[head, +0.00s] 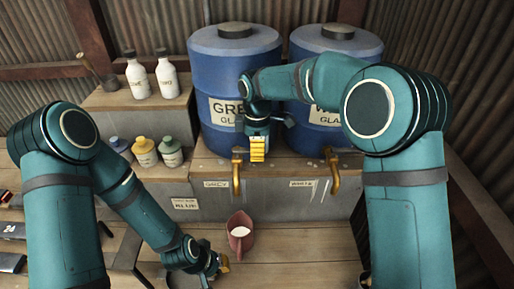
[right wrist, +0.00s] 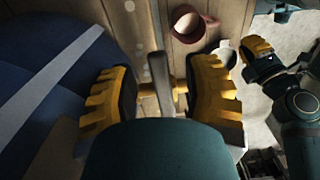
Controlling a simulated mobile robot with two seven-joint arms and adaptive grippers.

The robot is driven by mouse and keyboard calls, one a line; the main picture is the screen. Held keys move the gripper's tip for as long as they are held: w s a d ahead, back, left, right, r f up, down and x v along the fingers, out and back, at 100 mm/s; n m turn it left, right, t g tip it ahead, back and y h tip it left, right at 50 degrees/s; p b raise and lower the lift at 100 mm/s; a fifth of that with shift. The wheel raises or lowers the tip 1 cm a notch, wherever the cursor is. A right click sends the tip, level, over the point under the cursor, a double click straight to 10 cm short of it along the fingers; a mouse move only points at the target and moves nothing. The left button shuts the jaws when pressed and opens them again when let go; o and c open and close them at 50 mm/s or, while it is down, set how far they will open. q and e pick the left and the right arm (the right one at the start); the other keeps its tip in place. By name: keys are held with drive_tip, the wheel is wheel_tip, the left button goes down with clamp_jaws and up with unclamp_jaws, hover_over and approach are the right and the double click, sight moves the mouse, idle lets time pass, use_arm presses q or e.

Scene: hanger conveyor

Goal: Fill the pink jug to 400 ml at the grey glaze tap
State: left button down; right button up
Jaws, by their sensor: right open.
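The pink jug (head: 240,241) stands upright on the wooden surface in front of the grey tap (head: 236,172), with something pale inside; its fill level cannot be read. It also shows at the top of the right wrist view (right wrist: 184,12). My right gripper (head: 257,150) is just right of the grey tap, before the blue grey-glaze barrel (head: 222,85). In the right wrist view it is open (right wrist: 161,92), with a grey lever (right wrist: 160,78) between its fingers. My left gripper (head: 221,263) is low, beside the jug at its left; its opening is unclear.
A second blue barrel (head: 335,45) and the white tap (head: 333,172) are at the right. White bottles (head: 137,77) and small jars (head: 145,151) stand at the left. Trays lie at the far left. The boards right of the jug look clear.

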clamp_jaws()
drive_tip(key=shift+s+f, duration=0.1)
idle(0.3)
drive_tip(key=shift+s+a+m, duration=0.1)
drive_tip(key=shift+s+m, duration=0.4)
drive_tip(key=shift+m, duration=0.5)
drive_tip(key=shift+s+a+m, duration=0.1)
drive_tip(key=shift+s+m, duration=0.4)
drive_tip(key=shift+m, duration=0.5)
unclamp_jaws()
drive_tip(key=shift+w, duration=0.1)
